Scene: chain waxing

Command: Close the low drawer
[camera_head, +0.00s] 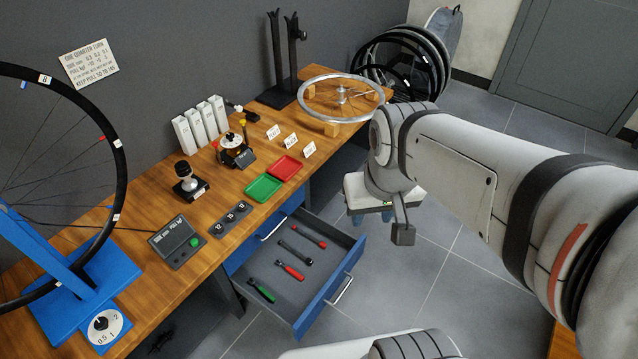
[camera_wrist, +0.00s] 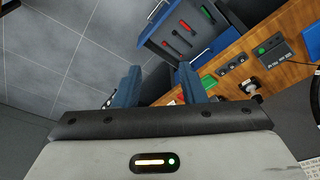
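The low drawer (camera_head: 349,244) is pulled out from under the workbench. It has a blue front with a silver handle (camera_head: 342,289) facing the open floor. Inside its grey tray lie several hand tools, with red, black and green grips. The drawer also shows at the top of the wrist view (camera_wrist: 148,36), with its handle (camera_wrist: 157,10). My gripper (camera_head: 371,217) is to the right of the drawer's far front corner and apart from it. In the wrist view its two blue fingers (camera_wrist: 158,84) are spread with nothing between them.
The wooden workbench (camera_head: 150,288) carries a red tray (camera_head: 286,168), a green tray (camera_head: 263,187), a display box (camera_head: 177,241) and a silver wheel rim (camera_head: 340,97). A blue upper drawer with a handle (camera_head: 273,230) sits above the low one. The tiled floor (camera_head: 430,270) before the drawer is clear.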

